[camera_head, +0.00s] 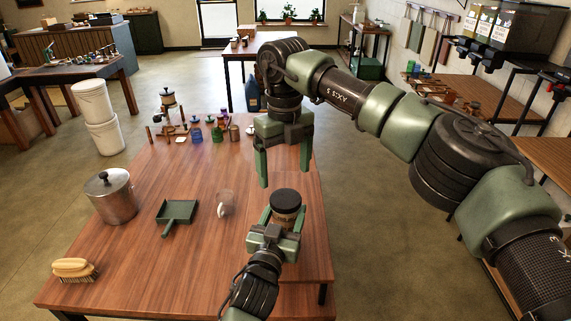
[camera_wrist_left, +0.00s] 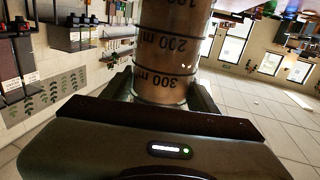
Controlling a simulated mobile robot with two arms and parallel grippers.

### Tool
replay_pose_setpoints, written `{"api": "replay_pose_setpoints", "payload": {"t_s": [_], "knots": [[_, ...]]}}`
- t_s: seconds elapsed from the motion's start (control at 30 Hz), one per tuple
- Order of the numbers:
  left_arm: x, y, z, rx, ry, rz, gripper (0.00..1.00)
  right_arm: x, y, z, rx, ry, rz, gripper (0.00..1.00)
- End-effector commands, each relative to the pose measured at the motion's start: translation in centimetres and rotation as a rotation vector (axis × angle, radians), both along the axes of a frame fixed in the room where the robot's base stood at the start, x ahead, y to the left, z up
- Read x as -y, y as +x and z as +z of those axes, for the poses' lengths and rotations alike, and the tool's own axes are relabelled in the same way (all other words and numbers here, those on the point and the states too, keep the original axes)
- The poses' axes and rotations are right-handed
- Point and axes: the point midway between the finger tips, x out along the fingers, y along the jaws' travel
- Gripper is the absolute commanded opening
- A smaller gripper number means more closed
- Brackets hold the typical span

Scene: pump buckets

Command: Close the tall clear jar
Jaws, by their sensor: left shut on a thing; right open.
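A jar (camera_head: 286,217) with a round dark top is held upright near the table's right edge in the head view. I cannot tell whether that dark top is a lid or its contents. My left gripper (camera_head: 283,219) is shut around its sides from the front. In the left wrist view the jar (camera_wrist_left: 174,50) fills the upper middle, brownish, with printed volume marks; its top is out of frame there. My right gripper (camera_head: 285,178) points down above and slightly behind the jar, fingers apart, empty.
A clear mug (camera_head: 226,204) stands left of the jar. A green dustpan (camera_head: 177,213), a lidded metal pot (camera_head: 112,196) and a brush (camera_head: 74,268) lie farther left. Several small bottles and jars (camera_head: 207,128) crowd the table's far end. The table's front middle (camera_head: 170,270) is clear.

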Motion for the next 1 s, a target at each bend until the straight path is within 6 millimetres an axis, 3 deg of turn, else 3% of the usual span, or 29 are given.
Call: {"api": "replay_pose_setpoints", "payload": {"t_s": [0.3,0.5,1.0], "knots": [[0.02,-0.01,-0.06,-0.001,-0.001,0.000,0.00,0.13,-0.05,0.57,-0.002,0.000,0.687,0.84],[0.02,-0.01,-0.06,-0.001,-0.001,0.000,0.00,0.15,-0.08,0.80,-0.002,0.001,0.942,0.84],[0.01,-0.01,-0.05,-0.001,-0.001,0.000,0.00,0.19,-0.08,0.76,-0.003,0.001,1.019,0.84]]}}
